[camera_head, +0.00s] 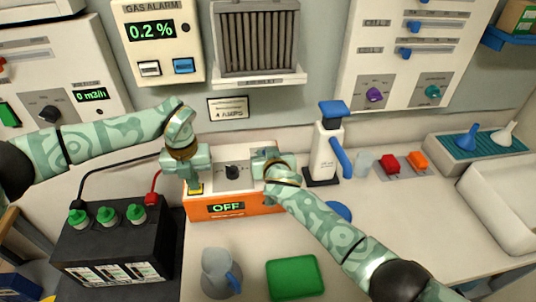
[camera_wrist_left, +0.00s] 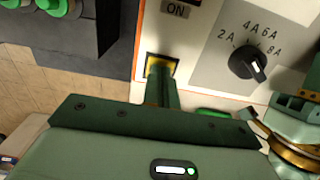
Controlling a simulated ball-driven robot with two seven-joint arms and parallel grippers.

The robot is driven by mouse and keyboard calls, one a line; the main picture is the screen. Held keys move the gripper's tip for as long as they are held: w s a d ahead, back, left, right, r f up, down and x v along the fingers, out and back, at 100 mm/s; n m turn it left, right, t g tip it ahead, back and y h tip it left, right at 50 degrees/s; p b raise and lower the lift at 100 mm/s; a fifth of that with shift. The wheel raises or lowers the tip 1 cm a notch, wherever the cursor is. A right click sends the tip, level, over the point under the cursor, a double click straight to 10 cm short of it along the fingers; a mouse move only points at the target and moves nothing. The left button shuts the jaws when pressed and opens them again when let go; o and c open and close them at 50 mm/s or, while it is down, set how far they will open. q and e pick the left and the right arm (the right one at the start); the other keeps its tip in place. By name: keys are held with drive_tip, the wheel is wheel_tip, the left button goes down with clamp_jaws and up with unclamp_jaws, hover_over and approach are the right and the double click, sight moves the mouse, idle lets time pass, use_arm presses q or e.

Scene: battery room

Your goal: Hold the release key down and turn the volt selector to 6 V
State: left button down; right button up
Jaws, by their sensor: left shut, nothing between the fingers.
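The orange charger (camera_head: 238,207) stands on the bench with a white sloping panel and a display reading OFF. A yellow key (camera_wrist_left: 153,62) sits at the panel's left. My left gripper (camera_wrist_left: 161,78) is shut with its fingertips over this key, seemingly touching it; how far down the key is I cannot tell. A black knob (camera_head: 233,172) in the panel's middle has amp marks in the left wrist view (camera_wrist_left: 248,62). My right gripper (camera_head: 265,164) is over the panel's right part and hides what is there. No volt marks show. Its fingers' opening is unclear.
A black battery (camera_head: 118,250) with green caps stands left, with black and red cables. A grey jug (camera_head: 219,272) and green mat (camera_head: 295,278) lie in front. A white dispenser (camera_head: 326,150) with a blue handle stands right of the charger.

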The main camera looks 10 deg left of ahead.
drive_tip(key=n+y, duration=0.1)
drive_tip(key=n+g+y, duration=0.1)
drive_tip(key=n+y, duration=0.1)
drive_tip(key=shift+w+d+n+g, duration=0.1)
drive_tip(key=shift+d+n+g, duration=0.05)
drive_tip(key=shift+n+g, duration=0.15)
drive_tip(key=shift+a+r+n+g+y, duration=0.1)
drive_tip(key=shift+a+n+g+y, duration=0.1)
drive_tip(key=shift+n+g+y, duration=0.8)
drive_tip(key=shift+y, duration=0.3)
drive_tip(key=shift+d, duration=0.2)
drive_tip(key=o, duration=1)
drive_tip(key=shift+c, duration=0.2)
drive_tip(key=shift+d, duration=0.1)
